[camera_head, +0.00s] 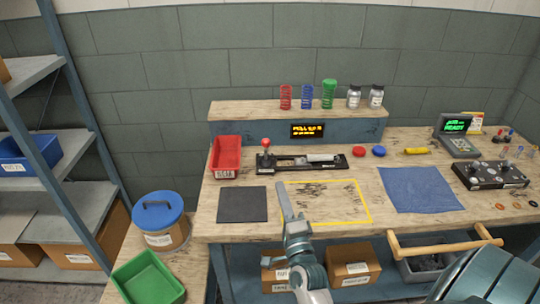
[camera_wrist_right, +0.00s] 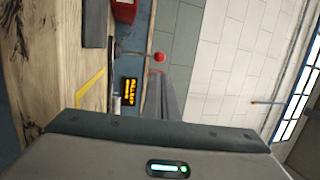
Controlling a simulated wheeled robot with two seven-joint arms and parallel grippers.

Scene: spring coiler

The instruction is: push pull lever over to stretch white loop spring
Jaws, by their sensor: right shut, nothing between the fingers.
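The pull lever, with a red ball knob (camera_head: 265,142), stands upright at the left end of a black fixture (camera_head: 345,162) at the back of the bench. The red knob also shows in the right wrist view (camera_wrist_right: 160,57). A pale, whitish part (camera_head: 320,157) lies along the fixture to the right of the lever; I cannot make out single loops of a spring. My right gripper (camera_head: 283,188) is shut and empty, raised in front of the fixture, below and right of the lever, apart from it. My left gripper is not in view.
A red bin (camera_head: 226,155) stands left of the lever. A lit display (camera_head: 307,130) is on the riser behind, with coloured springs (camera_head: 285,97) and jars above. A yellow-outlined area (camera_head: 345,205), dark mat (camera_head: 242,204) and blue cloth (camera_head: 415,190) lie in front.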

